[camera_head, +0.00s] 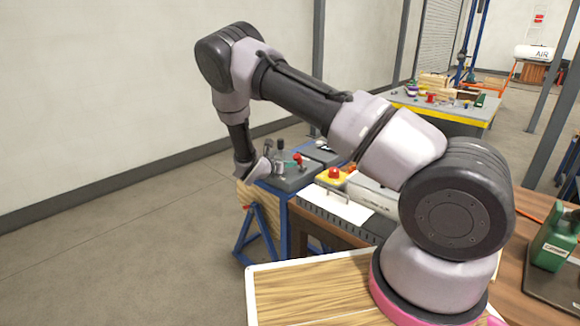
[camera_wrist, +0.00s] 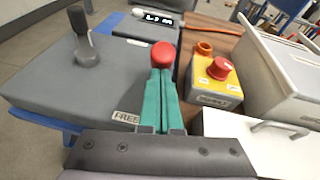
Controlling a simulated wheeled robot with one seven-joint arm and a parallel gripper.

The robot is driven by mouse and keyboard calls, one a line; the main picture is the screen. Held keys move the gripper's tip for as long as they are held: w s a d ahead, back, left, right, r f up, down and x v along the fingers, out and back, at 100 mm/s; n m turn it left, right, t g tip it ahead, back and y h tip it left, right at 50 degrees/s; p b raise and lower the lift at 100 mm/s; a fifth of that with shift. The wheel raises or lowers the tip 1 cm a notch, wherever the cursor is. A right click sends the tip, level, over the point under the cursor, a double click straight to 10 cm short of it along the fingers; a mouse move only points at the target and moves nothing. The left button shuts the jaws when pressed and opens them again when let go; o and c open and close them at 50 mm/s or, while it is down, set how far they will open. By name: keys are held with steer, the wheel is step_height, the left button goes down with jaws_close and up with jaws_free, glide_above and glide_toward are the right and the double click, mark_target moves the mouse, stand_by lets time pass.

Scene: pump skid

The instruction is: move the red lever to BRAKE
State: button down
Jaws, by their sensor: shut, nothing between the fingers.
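The red lever's round red knob (camera_wrist: 163,54) shows in the wrist view just beyond my fingertips; its stem is hidden behind them. In the head view the knob (camera_head: 298,158) sits above the grey console (camera_head: 293,180). My gripper (camera_wrist: 160,76) has two green fingers lying side by side, shut and empty, pointing at the knob. Whether they touch it I cannot tell. A label reading FREE (camera_wrist: 126,117) is on the near edge of the console, left of the fingers. I see no BRAKE label.
A black-handled lever (camera_wrist: 82,38) stands on the console to the left. On the right is a yellow box (camera_wrist: 209,88) with a red button (camera_wrist: 219,68), near an orange ring (camera_wrist: 205,47). A small display (camera_wrist: 159,17) is behind the knob. Grey cases stand farther right.

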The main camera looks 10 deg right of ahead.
mark_target(298, 155)
steer(key=shift+w+d+r, duration=0.1)
steer(key=shift+r, duration=0.1)
steer(key=shift+w+d+r+g+y, duration=0.35)
steer(key=shift+d+r+g+y, duration=0.1)
steer(key=shift+r+g+y, duration=0.3)
steer(key=shift+w+d+r+m+g+y, duration=0.15)
steer(key=shift+w+d+r+g+y, duration=0.2)
steer(key=shift+y, duration=0.25)
steer(key=shift+w+d+r+m+g+y, duration=0.15)
steer(key=shift+w+d+r+g+y, duration=0.1)
steer(key=shift+d+g+y, duration=0.25)
steer(key=shift+w+d+r+g+y, duration=0.25)
steer(key=shift+w+d+g+y, duration=0.3)
steer(key=shift+y, duration=0.3)
steer(key=shift+w+d+r+g+y, duration=0.25)
steer(key=shift+w+d+g+y, duration=0.1)
steer(key=shift+d+g+y, duration=0.4)
steer(key=shift+a+r, duration=0.1)
steer(key=shift+r, duration=0.7)
